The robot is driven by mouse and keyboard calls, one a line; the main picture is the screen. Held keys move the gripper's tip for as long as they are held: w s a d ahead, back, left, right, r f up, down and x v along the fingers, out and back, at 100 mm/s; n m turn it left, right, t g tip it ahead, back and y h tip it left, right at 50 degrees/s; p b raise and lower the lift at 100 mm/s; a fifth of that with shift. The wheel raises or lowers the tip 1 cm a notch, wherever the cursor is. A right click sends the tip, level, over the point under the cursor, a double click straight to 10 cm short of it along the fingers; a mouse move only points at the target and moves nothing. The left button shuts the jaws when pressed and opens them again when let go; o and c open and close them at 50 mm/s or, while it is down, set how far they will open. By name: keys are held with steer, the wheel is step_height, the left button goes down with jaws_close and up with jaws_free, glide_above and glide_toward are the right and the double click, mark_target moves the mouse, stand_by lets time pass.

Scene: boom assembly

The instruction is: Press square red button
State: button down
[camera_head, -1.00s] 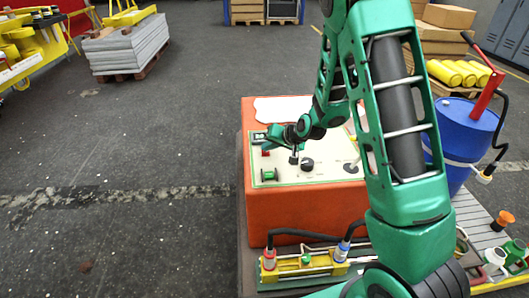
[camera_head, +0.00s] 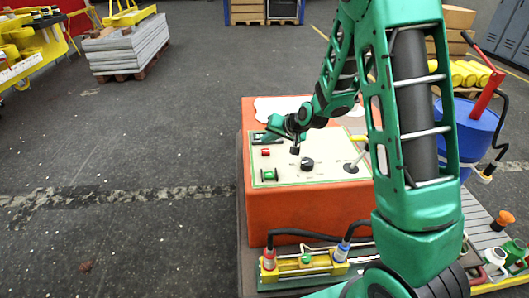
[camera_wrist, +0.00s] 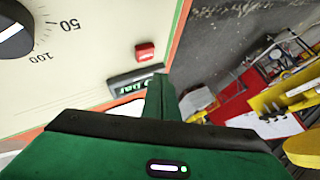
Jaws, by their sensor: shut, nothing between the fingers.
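The square red button (camera_head: 266,152) is on the cream panel of the orange box, between a small display and a green switch. It also shows uncovered in the wrist view (camera_wrist: 145,52), standing a little proud of the panel. My gripper (camera_head: 268,139) is over the panel just behind the button, near the display. In the wrist view its green fingers (camera_wrist: 160,88) are together and empty, with their tips below the button in the picture and beside the display. I see a gap between fingers and button; their height above the panel is hard to tell.
The panel also carries a black dial (camera_head: 307,164), a green switch (camera_head: 269,175) and a lever (camera_head: 352,167). The display (camera_wrist: 135,83) is partly hidden by my fingers. A blue barrel (camera_head: 477,130) stands right of the box. The floor to the left is open.

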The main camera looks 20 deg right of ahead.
mark_target(268, 152)
steer(key=shift+r, duration=1.45)
steer(key=s+d+r+g+h, duration=0.2)
steer(key=s+d+r, duration=0.2)
steer(key=s+d, duration=0.55)
steer(key=s+d+r+g, duration=0.2)
steer(key=s, duration=0.9)
steer(key=s+d+r+m+g+h, duration=0.1)
steer(key=s+d+r+g, duration=0.1)
steer(key=s, duration=1)
steer(key=s+d+r+m+g, duration=0.1)
steer(key=s+d+r+g, duration=0.1)
steer(key=s, duration=0.9)
steer(key=shift+s+d+h, duration=0.2)
steer(key=shift+d+h, duration=0.1)
steer(key=shift+d, duration=0.3)
